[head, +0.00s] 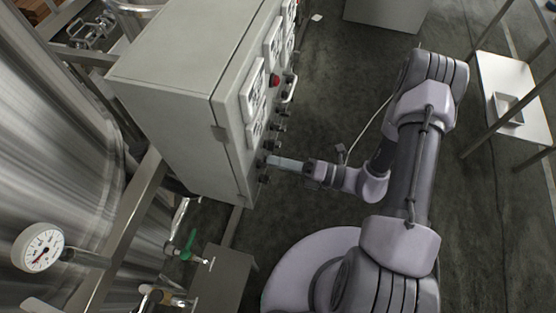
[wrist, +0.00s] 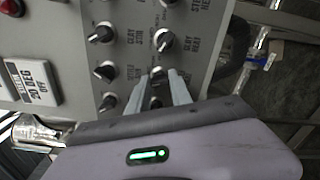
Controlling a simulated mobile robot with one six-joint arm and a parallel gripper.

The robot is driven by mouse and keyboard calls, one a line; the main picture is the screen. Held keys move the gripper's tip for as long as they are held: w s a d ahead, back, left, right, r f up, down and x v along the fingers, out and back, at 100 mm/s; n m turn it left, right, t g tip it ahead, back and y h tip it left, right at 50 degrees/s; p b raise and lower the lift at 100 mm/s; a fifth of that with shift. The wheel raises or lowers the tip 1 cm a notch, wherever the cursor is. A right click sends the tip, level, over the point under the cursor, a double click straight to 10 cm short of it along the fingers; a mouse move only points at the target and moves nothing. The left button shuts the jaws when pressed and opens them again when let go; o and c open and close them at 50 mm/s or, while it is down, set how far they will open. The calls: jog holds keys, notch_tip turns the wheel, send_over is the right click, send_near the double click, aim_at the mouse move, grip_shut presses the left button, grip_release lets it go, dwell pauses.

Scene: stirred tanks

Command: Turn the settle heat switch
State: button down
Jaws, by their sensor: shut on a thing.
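The control box (head: 165,75) stands at the upper middle of the head view, with dark knobs along its panel face. My gripper (head: 270,161) reaches the lower part of that panel from the right. In the wrist view its two grey fingers (wrist: 158,77) are closed around a dark knob (wrist: 157,76) low in the right column, which I take as the settle heat switch. The fingers hide most of this knob and its label. A knob (wrist: 106,72) with a partly readable settle stir label is to its left.
A dial gauge (head: 39,248) and a green-handled valve (head: 187,246) are at the lower left. Open floor lies right of the box; a white table (head: 510,85) stands at far right.

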jog(key=c, duration=1.2)
grip_release()
jog(key=shift+o, duration=0.2)
jog(key=shift+d, duration=0.15)
jog(key=p+v, duration=0.2)
jog(key=v, duration=1.5)
jog(key=shift+p, duration=0.35)
jog(key=shift+s, duration=0.1)
